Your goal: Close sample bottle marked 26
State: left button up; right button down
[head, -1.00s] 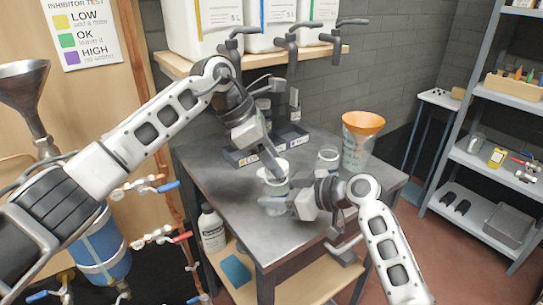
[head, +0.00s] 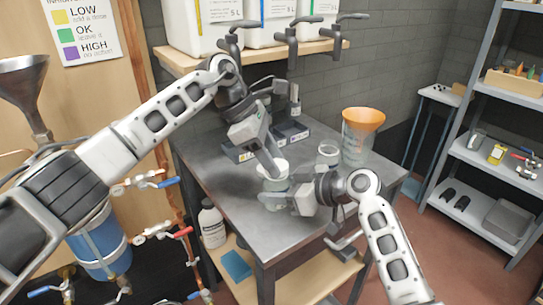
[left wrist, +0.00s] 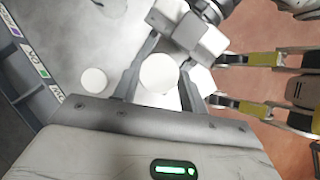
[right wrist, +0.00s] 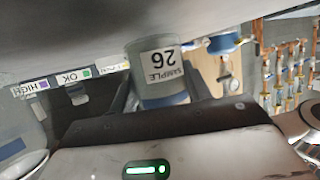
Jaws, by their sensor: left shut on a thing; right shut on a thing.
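The sample bottle (head: 272,200), a clear jar with a white top, stands over the front of the grey table. Its label reads SAMPLE 26, upside down in the right wrist view (right wrist: 163,68). My right gripper (head: 290,197) is shut on the bottle's body from the right side. My left gripper (head: 274,170) comes down from above, its fingers shut on either side of the round white lid (left wrist: 158,73) at the bottle's mouth. Whether the lid is fully seated cannot be told. The bottle looks upright; the fingers hide part of it.
A second jar (head: 328,154) and a jug with an orange funnel (head: 362,122) stand at the table's right rear. A labelled rack (head: 290,135) is at the back. The left table surface (head: 210,165) is clear.

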pick_arm(q)
jog(key=shift+m, duration=0.5)
jog(key=o, duration=0.9)
jog(key=shift+r, duration=0.1)
jog(key=shift+r, duration=2.2)
jog(key=shift+w+r, duration=0.1)
